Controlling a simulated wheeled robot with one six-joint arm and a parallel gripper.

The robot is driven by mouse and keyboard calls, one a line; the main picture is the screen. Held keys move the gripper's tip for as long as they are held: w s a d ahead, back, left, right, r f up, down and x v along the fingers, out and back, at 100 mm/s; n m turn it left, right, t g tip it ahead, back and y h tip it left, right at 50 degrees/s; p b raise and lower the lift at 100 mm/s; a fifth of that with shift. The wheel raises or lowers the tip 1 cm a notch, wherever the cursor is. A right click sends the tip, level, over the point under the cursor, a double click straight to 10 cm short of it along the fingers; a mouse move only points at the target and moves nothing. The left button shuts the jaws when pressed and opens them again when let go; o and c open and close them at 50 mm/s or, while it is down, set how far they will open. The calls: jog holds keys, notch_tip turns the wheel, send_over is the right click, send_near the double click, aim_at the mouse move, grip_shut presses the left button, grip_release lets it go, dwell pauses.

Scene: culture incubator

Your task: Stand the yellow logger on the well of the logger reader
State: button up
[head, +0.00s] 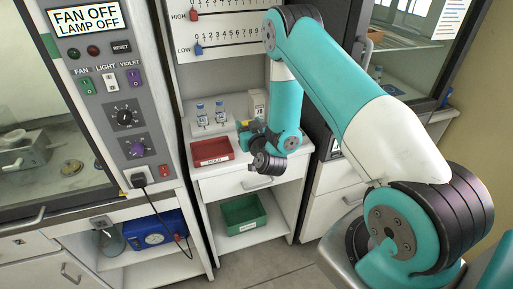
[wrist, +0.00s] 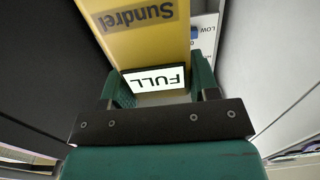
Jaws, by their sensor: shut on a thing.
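In the head view my gripper (head: 251,129) is over the white counter, beside the red tray, and only a little yellow shows there. The arm hides much of that spot. I cannot make out the logger reader or its well for certain in either view.
A red tray (head: 212,152) lies at the counter's front left. Small bottles (head: 210,112) stand on a white holder behind it, with a small white box (head: 257,104) to their right. A green bin (head: 243,214) sits on the shelf below. A slider panel (head: 230,28) hangs above.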

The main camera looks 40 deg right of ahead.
jog(key=w+d+r+p, duration=0.1)
jog(key=w+d+r, duration=0.1)
jog(key=r, duration=0.4)
jog(key=w+d+r+p, duration=0.1)
jog(key=w+d+r, duration=0.15)
jog(key=r, duration=0.25)
jog(key=shift+s+f+b, duration=0.2)
jog(key=shift+f+b, duration=2.1)
jog(key=shift+f, duration=2.5)
jog(key=shift+s+f+b, duration=0.2)
jog(key=shift+f+b, duration=2.05)
jog(key=shift+f, duration=2.55)
jog(key=shift+f, duration=0.25)
jog(key=o, duration=1)
jog(key=shift+r, duration=0.1)
jog(key=shift+c, duration=0.2)
